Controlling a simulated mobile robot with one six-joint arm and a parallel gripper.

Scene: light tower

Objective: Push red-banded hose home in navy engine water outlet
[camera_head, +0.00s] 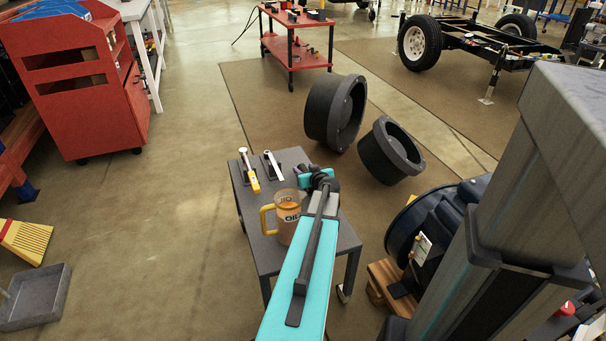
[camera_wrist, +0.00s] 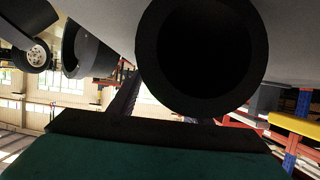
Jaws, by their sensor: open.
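The navy engine (camera_head: 476,190) is at the right in the head view, partly hidden behind my grey column. A rounded dark-blue part (camera_head: 408,226) faces left, with a small pale label beside it. I cannot make out the water outlet or a red-banded hose. My gripper (camera_head: 320,178) is at the far end of my teal arm, over the small grey table's right side, left of and apart from the engine. It is open, with nothing visibly held, though its fingers are hard to separate. In the wrist view, a large dark round form fills the top middle; I cannot tell what it is.
The grey table (camera_head: 243,205) bears a yellow-handled tool (camera_head: 250,172), a white tool (camera_head: 272,165) and an oil jug (camera_head: 287,215). Two big black rings (camera_head: 335,112) (camera_head: 390,152) are beyond it. A red cabinet (camera_head: 85,95) stands left.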

